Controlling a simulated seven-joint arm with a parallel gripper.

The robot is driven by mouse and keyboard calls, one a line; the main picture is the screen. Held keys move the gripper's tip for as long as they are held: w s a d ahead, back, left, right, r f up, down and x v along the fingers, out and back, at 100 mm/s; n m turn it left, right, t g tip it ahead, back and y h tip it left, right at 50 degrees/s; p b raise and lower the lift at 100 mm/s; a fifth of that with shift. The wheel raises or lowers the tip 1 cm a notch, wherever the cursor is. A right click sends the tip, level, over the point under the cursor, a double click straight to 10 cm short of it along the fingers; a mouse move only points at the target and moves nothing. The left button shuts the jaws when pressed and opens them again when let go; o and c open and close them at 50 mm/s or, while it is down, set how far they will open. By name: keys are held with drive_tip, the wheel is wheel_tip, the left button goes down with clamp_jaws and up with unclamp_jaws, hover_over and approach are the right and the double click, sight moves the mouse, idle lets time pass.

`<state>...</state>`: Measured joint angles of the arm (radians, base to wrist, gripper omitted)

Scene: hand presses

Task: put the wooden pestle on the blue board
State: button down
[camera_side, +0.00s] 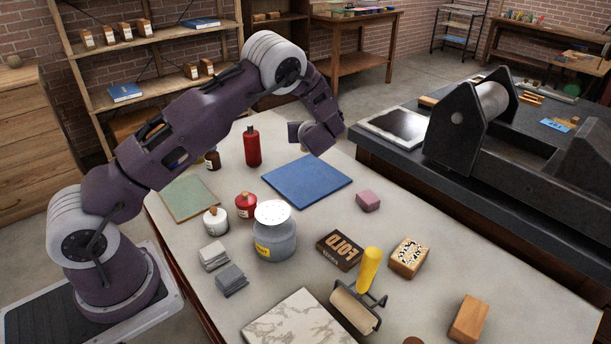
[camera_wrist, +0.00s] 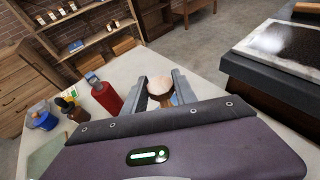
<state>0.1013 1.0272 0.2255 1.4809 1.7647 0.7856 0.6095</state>
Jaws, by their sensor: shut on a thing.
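The wooden pestle (camera_wrist: 159,86) shows in the wrist view as a round tan end between the two grey fingers. My gripper (camera_wrist: 164,80) is shut on it. In the side view my gripper (camera_side: 298,134) is above the far edge of the blue board, and most of the pestle is hidden there. The blue board (camera_side: 307,182) lies flat on the pale table, with nothing on it. I cannot tell the pestle's exact height above the table.
A red bottle (camera_side: 252,146) stands just left of the board's far corner. A green board (camera_side: 189,198), a red pot (camera_side: 246,205), a grey tin (camera_side: 274,236) and a pink block (camera_side: 368,201) lie around it. A dark press (camera_side: 470,130) stands at the right.

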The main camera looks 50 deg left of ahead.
wheel_tip(320, 180, down, 10)
drive_tip(key=shift+r, duration=0.2)
drive_tip(key=shift+f, duration=0.15)
drive_tip(key=c, duration=1)
unclamp_jaws()
